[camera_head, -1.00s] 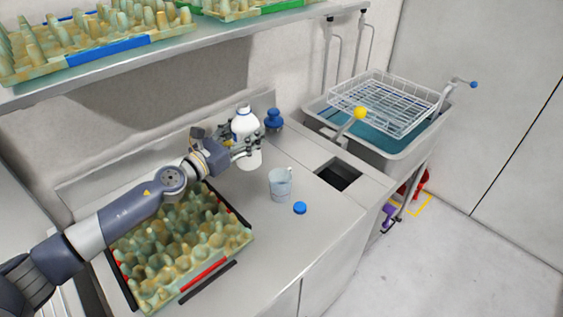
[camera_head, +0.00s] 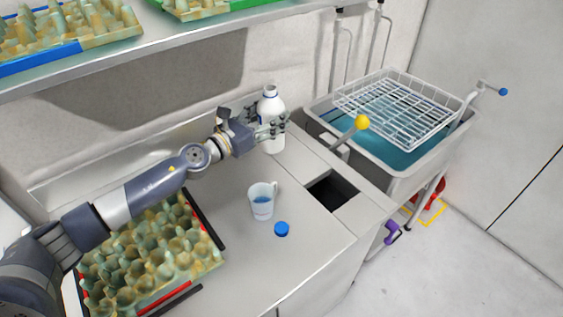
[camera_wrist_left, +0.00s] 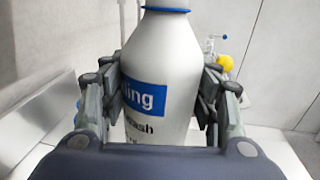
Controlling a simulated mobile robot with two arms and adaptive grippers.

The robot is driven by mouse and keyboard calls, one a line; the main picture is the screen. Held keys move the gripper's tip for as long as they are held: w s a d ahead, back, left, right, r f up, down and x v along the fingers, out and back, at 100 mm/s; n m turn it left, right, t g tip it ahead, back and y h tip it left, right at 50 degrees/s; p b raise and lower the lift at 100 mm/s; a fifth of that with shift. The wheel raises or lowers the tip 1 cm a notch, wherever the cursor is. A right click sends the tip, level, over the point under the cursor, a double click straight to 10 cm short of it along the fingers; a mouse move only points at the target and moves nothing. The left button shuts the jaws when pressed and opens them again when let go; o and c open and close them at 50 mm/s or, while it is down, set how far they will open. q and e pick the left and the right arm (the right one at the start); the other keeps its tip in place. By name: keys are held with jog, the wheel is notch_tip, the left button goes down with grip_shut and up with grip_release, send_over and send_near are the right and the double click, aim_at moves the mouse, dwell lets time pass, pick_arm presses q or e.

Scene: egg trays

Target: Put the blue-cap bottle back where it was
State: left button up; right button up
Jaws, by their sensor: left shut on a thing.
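The white bottle (camera_head: 271,105) is upright near the back right of the counter, with a blue ring at its neck. My left gripper (camera_head: 272,127) is shut around its body. In the left wrist view the bottle (camera_wrist_left: 158,75) stands between both fingers, with a blue label facing me and its top cut off. I cannot tell whether its base touches the counter. A loose blue cap (camera_head: 281,229) lies on the counter in front of a clear mug (camera_head: 262,201) with blue liquid inside. My right gripper is out of view.
An egg tray (camera_head: 213,262) lies at the front left of the counter (camera_head: 300,247). A square dark opening (camera_head: 331,190) is right of the mug. A sink (camera_head: 400,158) with a wire rack (camera_head: 400,112) stands at the right. A shelf (camera_head: 180,48) with trays hangs above.

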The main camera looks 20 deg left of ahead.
aim_at(263, 150)
pick_arm(q)
jog(key=f+b, duration=0.2)
jog(key=f, duration=0.1)
jog(key=s+f+b, duration=0.1)
jog(key=f, duration=0.1)
jog(key=shift+a, duration=0.35)
jog(key=shift+w+d+f, duration=0.1)
jog(key=shift+f, duration=0.15)
notch_tip(263, 150, down, 3)
jog(key=shift+d+b, duration=0.1)
jog(key=shift+b, duration=0.65)
jog(key=shift+f, duration=0.5)
jog(key=shift+w, duration=0.1)
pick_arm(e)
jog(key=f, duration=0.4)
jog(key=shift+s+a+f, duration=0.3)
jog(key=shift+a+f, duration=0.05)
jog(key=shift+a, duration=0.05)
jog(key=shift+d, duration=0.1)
pick_arm(q)
jog(key=shift+f, duration=0.1)
jog(key=o, duration=1.4)
jog(key=shift+o, duration=0.2)
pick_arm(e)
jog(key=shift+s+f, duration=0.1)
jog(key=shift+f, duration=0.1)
